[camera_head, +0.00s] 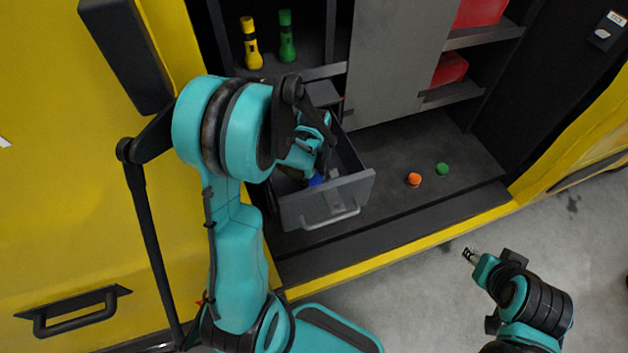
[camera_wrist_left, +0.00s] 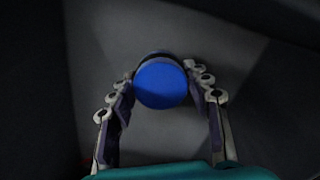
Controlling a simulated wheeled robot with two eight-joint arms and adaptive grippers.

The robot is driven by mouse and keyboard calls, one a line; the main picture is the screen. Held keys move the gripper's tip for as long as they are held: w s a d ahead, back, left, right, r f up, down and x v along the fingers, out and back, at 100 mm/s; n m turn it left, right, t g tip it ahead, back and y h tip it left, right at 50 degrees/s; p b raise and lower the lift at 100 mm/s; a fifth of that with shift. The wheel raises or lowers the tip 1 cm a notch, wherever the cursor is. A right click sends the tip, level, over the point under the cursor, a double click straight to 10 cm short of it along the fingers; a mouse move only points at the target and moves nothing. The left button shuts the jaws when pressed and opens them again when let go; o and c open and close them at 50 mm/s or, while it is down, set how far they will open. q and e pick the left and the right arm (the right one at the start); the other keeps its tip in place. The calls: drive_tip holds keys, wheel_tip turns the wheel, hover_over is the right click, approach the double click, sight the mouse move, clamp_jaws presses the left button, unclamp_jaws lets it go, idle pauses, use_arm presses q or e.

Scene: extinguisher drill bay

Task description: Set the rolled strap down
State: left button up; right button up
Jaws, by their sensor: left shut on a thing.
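The rolled strap (camera_wrist_left: 162,85) is a short blue cylinder with its round blue end facing my left wrist camera. My left gripper (camera_wrist_left: 163,76) is shut on it, with a finger on either side. In the head view a small patch of blue strap (camera_head: 317,180) shows below my left gripper (camera_head: 308,170), inside the open grey drawer (camera_head: 326,202). My arm hides most of the strap there, and I cannot tell whether it touches the drawer bottom. My right gripper (camera_head: 470,256) is apart, over the floor at the right; its jaw opening is too small to read.
Orange (camera_head: 414,180) and green (camera_head: 442,169) small cylinders stand on the dark bay floor right of the drawer. Yellow (camera_head: 251,45) and green (camera_head: 287,38) flashlights stand on a shelf above. A grey panel (camera_head: 400,60) stands behind. The bay floor between drawer and orange cylinder is clear.

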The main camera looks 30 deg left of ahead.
use_arm(q)
drive_tip(key=shift+f, duration=0.1)
drive_tip(key=o, duration=1.4)
drive_tip(key=shift+o, duration=0.2)
drive_tip(key=shift+r, duration=0.55)
wheel_tip(320, 180, up, 11)
drive_tip(key=p, duration=0.3)
drive_tip(key=s+d+r+m+t, duration=0.2)
drive_tip(key=s+m, duration=0.1)
drive_tip(key=m, duration=0.1)
drive_tip(key=s+d+r+m+t, duration=0.2)
drive_tip(key=s+d+r+m, duration=0.1)
drive_tip(key=m, duration=0.2)
drive_tip(key=s+d+r+m+t, duration=0.2)
drive_tip(key=s+d+m, duration=0.1)
drive_tip(key=m, duration=0.1)
drive_tip(key=shift+d+r+m, duration=0.2)
drive_tip(key=shift+r+m, duration=0.1)
drive_tip(key=shift+r, duration=0.1)
drive_tip(key=shift+s+d+r+m+t, duration=0.1)
drive_tip(key=shift+s+d+m+t, duration=0.2)
drive_tip(key=shift+m+t, duration=0.4)
